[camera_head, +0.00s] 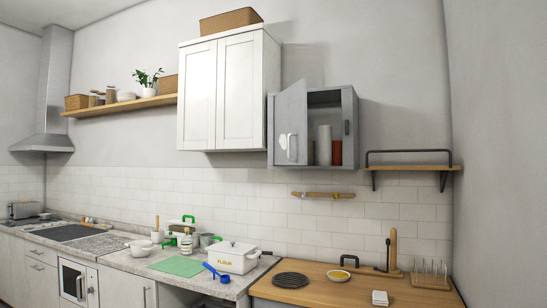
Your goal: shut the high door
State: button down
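A small grey wall cabinet (351,125) hangs to the right of a larger white cabinet. Its grey door (289,110) stands open, swung out at the left side. The door has a pale handle (292,148) low on it, and a whitish heart-like mark beside the handle. Through the opening I see a tall white item (324,146) and a reddish-brown item (337,153). The door hides the left part of the inside. My gripper is not in this view.
The white two-door cabinet (222,95) is closed. Below are a wall rail (323,195), a wooden counter (335,296) with a black trivet (290,280), and a white flour box (233,260) on the stone counter. A small shelf (410,167) is at right. The air before the grey cabinet looks clear.

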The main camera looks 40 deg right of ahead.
aim_at(289, 105)
jog(key=u, duration=0.1)
jog(key=i, duration=1.6)
jog(key=u, duration=0.05)
